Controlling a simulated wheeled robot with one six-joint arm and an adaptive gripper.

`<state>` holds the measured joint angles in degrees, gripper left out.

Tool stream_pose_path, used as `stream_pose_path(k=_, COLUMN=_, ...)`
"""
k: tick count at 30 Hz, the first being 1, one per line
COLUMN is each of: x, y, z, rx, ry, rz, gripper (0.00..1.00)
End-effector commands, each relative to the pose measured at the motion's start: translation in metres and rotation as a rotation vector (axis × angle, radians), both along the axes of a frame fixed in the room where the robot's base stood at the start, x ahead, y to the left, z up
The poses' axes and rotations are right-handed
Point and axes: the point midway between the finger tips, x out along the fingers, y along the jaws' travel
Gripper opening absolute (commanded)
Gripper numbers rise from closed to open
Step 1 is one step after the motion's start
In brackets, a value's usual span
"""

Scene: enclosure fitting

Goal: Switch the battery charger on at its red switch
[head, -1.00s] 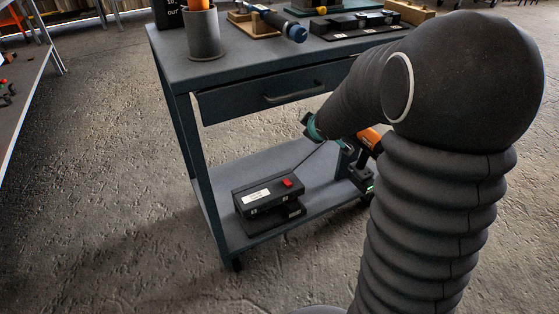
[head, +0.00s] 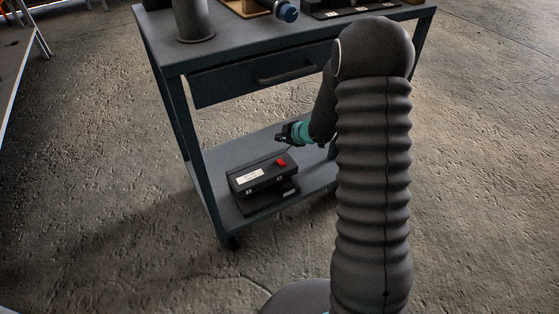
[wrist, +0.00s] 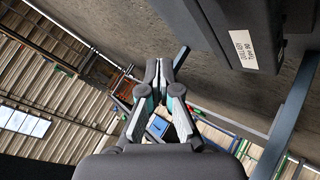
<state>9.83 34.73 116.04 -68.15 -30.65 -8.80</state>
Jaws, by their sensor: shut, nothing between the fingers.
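The battery charger (head: 262,184) is a black box with a white label on the lower shelf of the cart. Its red switch (head: 281,163) is on the top, toward the right end. My gripper (head: 279,138) is just above and behind the charger, apart from the switch. In the wrist view the fingers (wrist: 158,72) meet at their tips with nothing between them. A dark box with a white label, seemingly the charger (wrist: 230,20), fills the upper right of the wrist view. The red switch does not show there.
The cart's top (head: 240,48) and drawer (head: 262,75) overhang the lower shelf (head: 230,155), close above my gripper. A cart leg (head: 205,185) stands left of the charger. My arm hides the shelf's right part. The floor in front is clear.

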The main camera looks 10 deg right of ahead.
Motion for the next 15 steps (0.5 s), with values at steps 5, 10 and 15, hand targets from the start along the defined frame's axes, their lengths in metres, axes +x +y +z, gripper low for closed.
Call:
stream_pose_path(k=5, x=0.0, y=0.0, z=-0.011, rx=0.001, ry=0.003, rz=-0.001, gripper=0.0)
stream_pose_path(k=10, x=0.001, y=0.0, z=-0.033, rx=0.0, ry=0.002, rz=-0.002, gripper=0.0)
stream_pose_path(k=15, x=0.003, y=0.001, z=-0.057, rx=-0.001, ry=0.0, rz=-0.001, gripper=0.0)
